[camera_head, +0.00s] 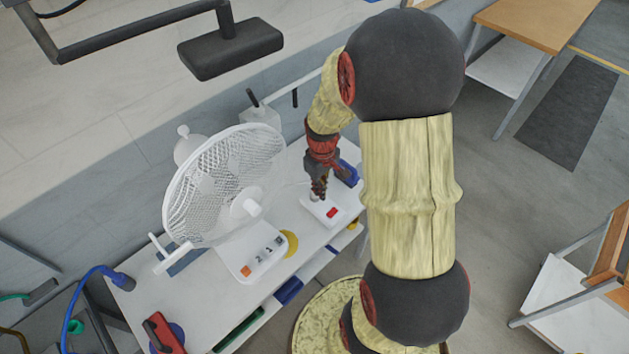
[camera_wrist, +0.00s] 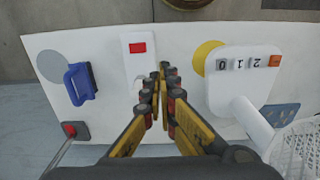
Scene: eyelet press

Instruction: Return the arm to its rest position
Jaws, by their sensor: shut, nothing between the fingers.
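My arm reaches out over the white table (camera_head: 205,300) and bends down at its far end. My gripper (camera_head: 318,196) points down beside a small white block with a red button (camera_head: 331,212). In the wrist view my gripper (camera_wrist: 163,70) has its fingertips together, with nothing between them. The white block (camera_wrist: 138,68) lies just left of the fingertips there, its red patch towards the top. Part of the block is hidden behind the fingers. I cannot tell whether the fingertips touch it.
A white fan (camera_head: 225,185) with a keyed base (camera_head: 250,255) stands left of my gripper. A blue-handled thing (camera_wrist: 80,83) lies on the other side. A red object (camera_head: 163,332) is at the table's near end. A dark padded bar (camera_head: 230,48) hangs at upper left.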

